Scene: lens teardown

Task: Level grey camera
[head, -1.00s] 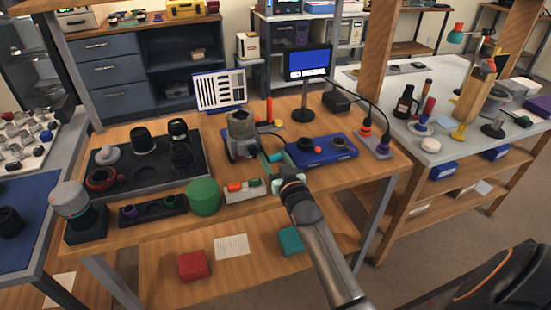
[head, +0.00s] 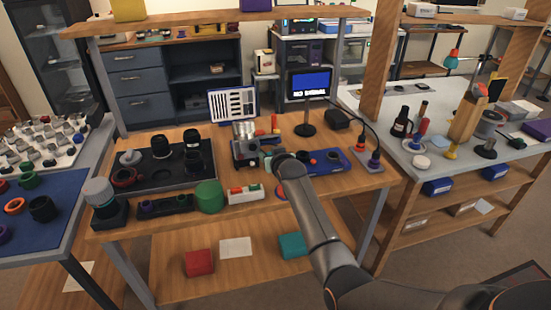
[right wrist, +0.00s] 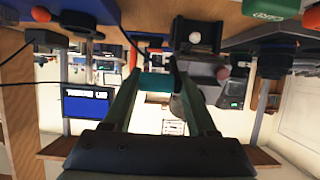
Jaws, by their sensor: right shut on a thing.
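The grey camera (head: 245,150) stands on the workbench in the middle of the head view, with a silver round part on top. My right gripper (head: 274,160) is at its right side, partly hidden by my own wrist. In the right wrist view, the two fingers of my right gripper (right wrist: 157,88) are shut on a teal bar (right wrist: 156,82) beside the grey camera (right wrist: 207,72). Whether the bar joins the camera is hard to see. The exact tilt of the camera is too small to tell. My left gripper is not in view.
A blue tray (head: 341,168) lies to the right of the camera, and a black tray (head: 150,181) with lens parts to the left. A monitor (head: 309,85) and a striped chart (head: 232,104) stand behind.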

